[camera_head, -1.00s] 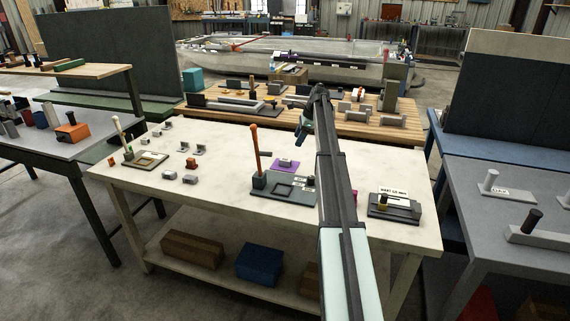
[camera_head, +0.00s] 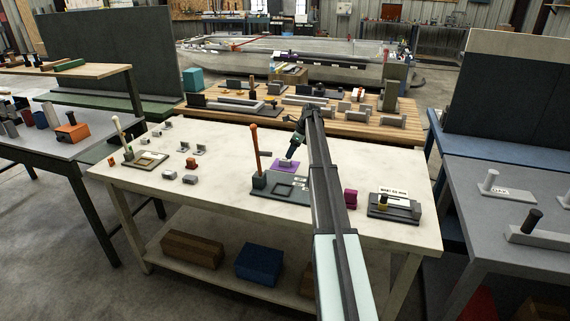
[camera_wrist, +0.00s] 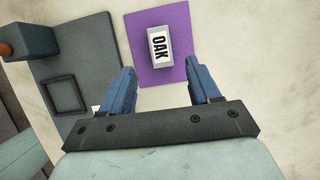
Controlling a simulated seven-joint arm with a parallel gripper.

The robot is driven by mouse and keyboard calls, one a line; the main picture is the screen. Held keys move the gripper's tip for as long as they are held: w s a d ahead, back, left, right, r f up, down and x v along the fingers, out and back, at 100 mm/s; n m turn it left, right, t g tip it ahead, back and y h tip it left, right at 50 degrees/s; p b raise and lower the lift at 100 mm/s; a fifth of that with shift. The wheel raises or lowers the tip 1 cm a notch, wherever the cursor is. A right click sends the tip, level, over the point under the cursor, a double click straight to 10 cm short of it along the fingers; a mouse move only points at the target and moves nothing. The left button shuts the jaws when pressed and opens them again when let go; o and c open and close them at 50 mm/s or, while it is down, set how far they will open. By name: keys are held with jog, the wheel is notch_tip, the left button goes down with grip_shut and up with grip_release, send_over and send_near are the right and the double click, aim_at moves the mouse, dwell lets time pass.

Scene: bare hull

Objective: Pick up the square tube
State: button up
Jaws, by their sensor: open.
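A short grey box-shaped piece (camera_wrist: 160,46) with a white "OAK" label lies on a purple mat (camera_wrist: 177,75) in the wrist view. It may be the square tube, but I cannot see whether it is hollow. In the head view the piece (camera_head: 285,161) and the purple mat (camera_head: 275,167) are near the middle of the pale table. My gripper (camera_wrist: 163,75) is open and empty, its two blue fingers apart over the mat's near part, with the piece just beyond them. In the head view my gripper (camera_head: 290,154) points down above the mat.
A dark plate (camera_wrist: 70,75) with a square frame lies left of the mat, with an upright orange rod (camera_head: 255,145) on its block. A magenta block (camera_head: 350,199) and a dark fixture (camera_head: 394,207) are right of my arm. Several small metal pieces lie at left.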

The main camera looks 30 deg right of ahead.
aim_at(286, 159)
jog(key=shift+w+x, duration=0.15)
jog(key=shift+x, duration=1.35)
jog(key=shift+w+x, duration=0.15)
jog(key=shift+x, duration=1.35)
jog(key=shift+a+r, duration=0.15)
jog(key=shift+c, duration=0.3)
jog(key=c, duration=1.1)
